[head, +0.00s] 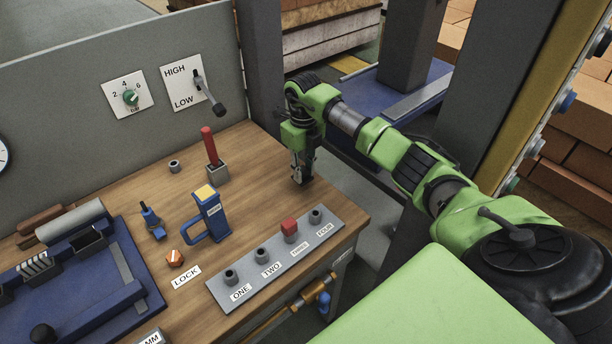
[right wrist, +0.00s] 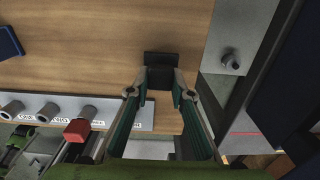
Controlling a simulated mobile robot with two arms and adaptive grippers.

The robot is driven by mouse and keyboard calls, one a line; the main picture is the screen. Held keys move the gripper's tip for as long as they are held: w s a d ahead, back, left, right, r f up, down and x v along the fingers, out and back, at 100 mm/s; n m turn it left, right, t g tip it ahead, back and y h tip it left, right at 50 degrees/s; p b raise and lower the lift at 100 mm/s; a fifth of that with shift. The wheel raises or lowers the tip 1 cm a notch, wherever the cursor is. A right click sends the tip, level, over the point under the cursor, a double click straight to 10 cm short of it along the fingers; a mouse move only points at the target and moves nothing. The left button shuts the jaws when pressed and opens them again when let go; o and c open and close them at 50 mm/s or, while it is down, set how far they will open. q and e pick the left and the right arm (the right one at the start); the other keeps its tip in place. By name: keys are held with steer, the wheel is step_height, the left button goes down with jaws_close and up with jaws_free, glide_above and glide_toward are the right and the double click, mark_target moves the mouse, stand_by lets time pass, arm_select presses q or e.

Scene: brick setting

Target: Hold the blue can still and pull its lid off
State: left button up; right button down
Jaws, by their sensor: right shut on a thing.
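The blue can (head: 212,216) stands upright on the wooden workbench, with a loop handle at its left and a yellow square top (head: 205,193). My right gripper (head: 301,178) is to the right of the can, well apart from it, low over the bench's right part. In the right wrist view its green fingers (right wrist: 160,88) close on a small dark block (right wrist: 161,64). I cannot tell whether this block is the can's lid. My left gripper is not in view, and nothing holds the can.
A grey socket strip (head: 245,282) with a red plug (head: 289,228) lies along the front edge. A red-handled lever (head: 209,146) stands behind the can.

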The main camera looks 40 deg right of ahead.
mark_target(304, 179)
steer(key=f, duration=0.1)
steer(key=f+b, duration=0.1)
steer(key=f, duration=0.1)
steer(key=shift+w+f, duration=0.25)
steer(key=shift+f, duration=0.05)
steer(key=shift+s+d+r, duration=0.15)
steer(key=shift+s+d, duration=0.05)
steer(key=shift+d, duration=0.05)
steer(key=shift+a, duration=0.1)
steer(key=shift+f+b, duration=0.2)
steer(key=shift+b, duration=0.1)
steer(key=c, duration=1.8)
jaws_free()
steer(key=shift+w, duration=0.1)
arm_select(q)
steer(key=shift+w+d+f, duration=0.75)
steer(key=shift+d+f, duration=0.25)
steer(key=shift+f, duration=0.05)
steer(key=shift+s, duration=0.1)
arm_select(e)
steer(key=shift+r, duration=0.1)
